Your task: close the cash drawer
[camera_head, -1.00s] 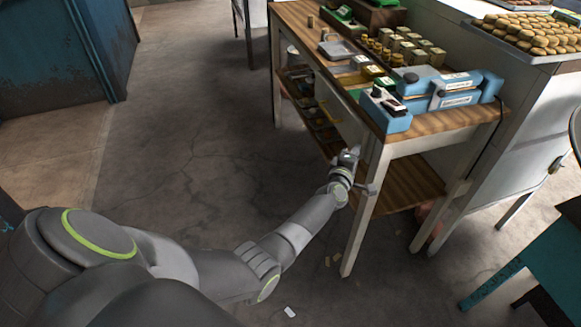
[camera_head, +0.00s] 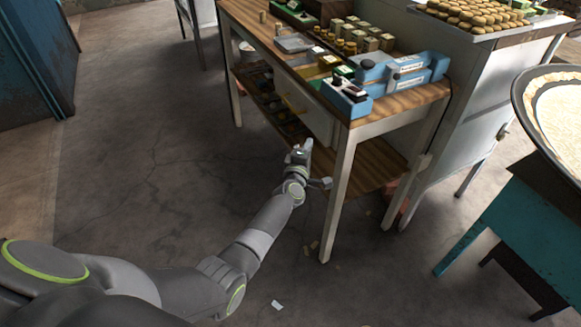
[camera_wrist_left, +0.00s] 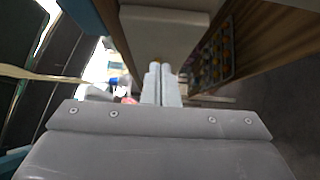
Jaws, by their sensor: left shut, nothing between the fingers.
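The cash drawer (camera_head: 318,122) is a pale front with a yellowish handle, set under the wooden top of the work table (camera_head: 405,104). I cannot tell how far it stands out from the table. My left gripper (camera_head: 303,148) is shut and empty, low in front of the drawer's near end, beside the front table leg. In the left wrist view my two shut fingers (camera_wrist_left: 161,84) point forward, just below a pale block that may be the drawer or table frame. Contact cannot be judged. My right gripper is not in view.
A blue machine (camera_head: 350,98) and several small boxes stand on the table. A lower shelf (camera_head: 365,165) holds goods. A teal stand (camera_head: 520,225) with a round pan is at the right. The floor (camera_head: 150,170) left of the table is clear.

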